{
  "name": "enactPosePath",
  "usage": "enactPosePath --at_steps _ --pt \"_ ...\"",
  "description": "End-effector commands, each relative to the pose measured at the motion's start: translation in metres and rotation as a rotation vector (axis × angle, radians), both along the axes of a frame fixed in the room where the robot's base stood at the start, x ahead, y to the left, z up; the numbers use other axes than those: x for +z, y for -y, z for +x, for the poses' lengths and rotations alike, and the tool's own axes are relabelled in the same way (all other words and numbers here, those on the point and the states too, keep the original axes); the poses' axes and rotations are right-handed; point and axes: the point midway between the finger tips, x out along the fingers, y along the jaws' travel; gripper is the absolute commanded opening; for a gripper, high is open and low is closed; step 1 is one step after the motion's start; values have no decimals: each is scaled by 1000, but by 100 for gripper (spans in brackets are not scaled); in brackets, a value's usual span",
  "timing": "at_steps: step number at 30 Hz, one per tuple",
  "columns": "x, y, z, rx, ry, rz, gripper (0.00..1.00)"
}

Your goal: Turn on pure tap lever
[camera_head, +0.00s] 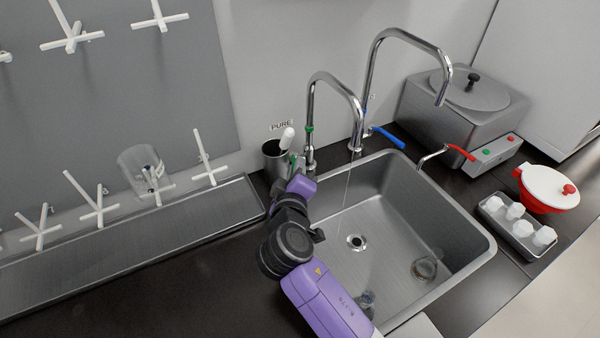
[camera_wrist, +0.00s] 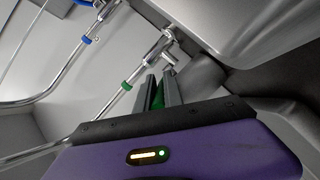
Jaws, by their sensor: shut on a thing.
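The pure tap (camera_head: 310,98) is a chrome gooseneck with a green ring, beside the "PURE" label (camera_head: 281,126) on the wall. Its green lever (camera_head: 292,160) is at the tap's base and mostly hidden by my gripper (camera_head: 296,170). In the wrist view my gripper (camera_wrist: 160,78) has its two grey fingers shut on the green lever (camera_wrist: 158,97), which shows between them. A thin pale line, like a stream of water, drops from the spout towards the sink (camera_head: 470,215).
A second tap (camera_head: 372,75) with a blue lever (camera_head: 387,137) stands just right. A dark cup (camera_head: 273,158) with a white-topped item stands close left of my gripper. A steel boiler (camera_head: 455,110) with a red-levered tap is further right. Glassware (camera_head: 425,268) lies in the sink.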

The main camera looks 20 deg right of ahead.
Motion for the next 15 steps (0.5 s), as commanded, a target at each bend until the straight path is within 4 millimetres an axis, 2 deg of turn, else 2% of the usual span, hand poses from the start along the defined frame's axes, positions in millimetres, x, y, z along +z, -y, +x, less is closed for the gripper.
enactPosePath --at_steps 12,13,15 --pt "-1 -2 -1 -24 2 4 0" --pt "-1 -2 -1 -24 1 3 14" --pt "-1 -1 -1 -24 1 3 27"
